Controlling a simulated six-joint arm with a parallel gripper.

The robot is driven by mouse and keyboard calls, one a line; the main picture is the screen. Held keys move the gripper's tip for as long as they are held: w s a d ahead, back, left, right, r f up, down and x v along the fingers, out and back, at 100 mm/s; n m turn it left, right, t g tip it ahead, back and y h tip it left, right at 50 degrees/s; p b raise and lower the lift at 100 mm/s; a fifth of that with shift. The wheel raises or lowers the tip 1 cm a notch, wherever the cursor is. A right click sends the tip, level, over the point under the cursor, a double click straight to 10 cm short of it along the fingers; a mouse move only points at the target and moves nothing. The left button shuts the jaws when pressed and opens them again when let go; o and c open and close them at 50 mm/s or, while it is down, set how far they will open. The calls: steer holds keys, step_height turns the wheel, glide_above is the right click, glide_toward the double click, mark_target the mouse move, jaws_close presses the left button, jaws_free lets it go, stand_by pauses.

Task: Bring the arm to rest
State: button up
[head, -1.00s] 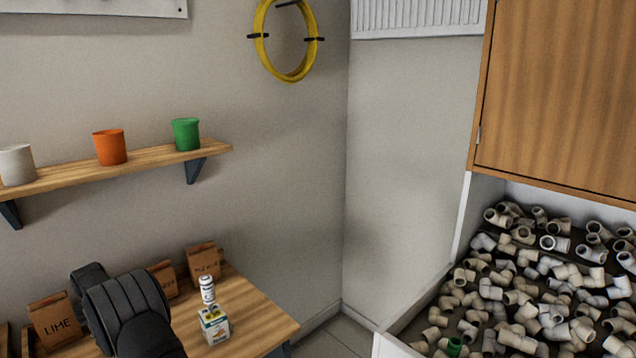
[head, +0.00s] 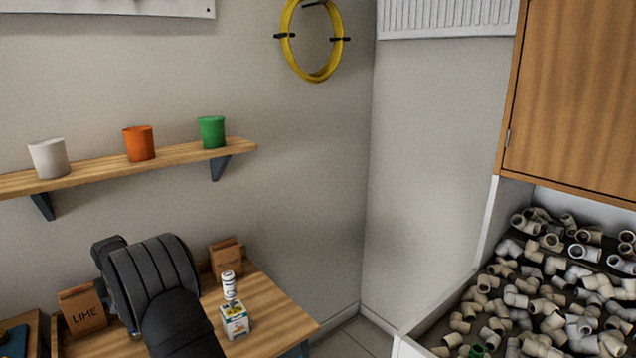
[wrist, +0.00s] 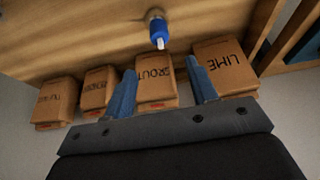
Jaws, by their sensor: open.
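My arm's black wrist (head: 155,285) shows at the lower left in the head view, over the wooden table (head: 270,315); the fingers are hidden there. In the wrist view my gripper (wrist: 163,85) has its two blue fingers spread apart. Nothing is held between them. Beyond the fingers stands a brown bag with lettering like "GROUT" (wrist: 156,88), and a "LIME" bag (wrist: 222,68) is to its right. I cannot tell how far the fingertips are from the bags.
A blue-ended object (wrist: 158,32) shows in the wrist view. A shelf (head: 110,168) holds white, orange and green cups. A bin of pipe elbows (head: 540,290) is at the right.

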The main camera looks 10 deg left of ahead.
steer(key=x, duration=1.2)
steer(key=shift+f, duration=0.1)
step_height(320, 180, up, 5)
steer(key=shift+w+d+f, duration=0.1)
steer(key=shift+d+f, duration=0.05)
steer(key=shift+d, duration=0.05)
steer(key=w+d+r, duration=0.4)
steer(key=d+r, duration=0.3)
steer(key=d, duration=0.4)
steer(key=s+d+f+m, duration=0.1)
steer(key=s+f, duration=0.1)
steer(key=s, duration=0.7)
steer(key=s+d+f, duration=0.1)
steer(key=s+f, duration=0.1)
steer(key=s, duration=0.7)
steer(key=s+a+f, duration=0.1)
steer(key=a, duration=0.2)
steer(key=s+a+f, duration=0.4)
steer(key=a, duration=0.1)
steer(key=shift+a+f, duration=0.25)
steer(key=shift+a, duration=0.1)
steer(key=shift+d, duration=0.1)
